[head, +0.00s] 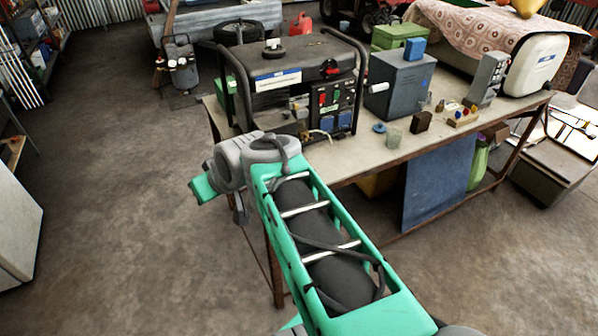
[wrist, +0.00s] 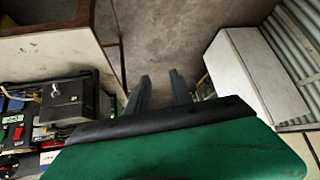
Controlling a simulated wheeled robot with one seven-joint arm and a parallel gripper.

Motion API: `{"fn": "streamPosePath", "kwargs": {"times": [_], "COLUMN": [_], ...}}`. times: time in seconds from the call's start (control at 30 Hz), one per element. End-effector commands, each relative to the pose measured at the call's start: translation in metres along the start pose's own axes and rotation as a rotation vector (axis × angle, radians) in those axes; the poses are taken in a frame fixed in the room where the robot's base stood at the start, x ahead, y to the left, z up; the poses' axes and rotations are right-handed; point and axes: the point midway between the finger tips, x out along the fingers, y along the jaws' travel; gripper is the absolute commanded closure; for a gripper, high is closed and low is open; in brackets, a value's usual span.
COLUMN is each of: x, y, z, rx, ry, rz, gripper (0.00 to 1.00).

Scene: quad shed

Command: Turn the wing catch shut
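I cannot surely make out the wing catch. In the wrist view, a small pale fitting (wrist: 55,91) sits on a dark grey box (wrist: 72,103) at the generator's side; it may be the catch, but it is too small to tell. The generator (head: 290,75) stands on the workbench in the head view, its switch panel facing front. My gripper (wrist: 160,76) shows in the wrist view with its two dark fingers apart and nothing between them. It is to the right of the dark grey box, over bare floor, touching nothing visible. In the head view my wrist is at the bench's near left corner.
The workbench (head: 360,165) also bears a blue-grey box (head: 398,88), a small dark block (head: 422,122) and a white tank (head: 540,65). A blue panel (head: 437,183) leans below. The floor (head: 130,200) left of the bench is clear. A white cabinet (head: 15,215) stands at far left.

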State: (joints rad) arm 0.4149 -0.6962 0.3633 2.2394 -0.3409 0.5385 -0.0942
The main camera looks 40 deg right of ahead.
Motion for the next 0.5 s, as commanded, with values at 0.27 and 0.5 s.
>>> {"fn": "streamPosePath", "kwargs": {"times": [0.27, 0.5], "x": [0.093, 0.059], "y": [0.192, 0.269], "z": [0.038, 0.063], "rx": [0.124, 0.09], "ry": [0.574, 0.846], "rz": [0.124, 0.257], "gripper": [0.73, 0.73]}}
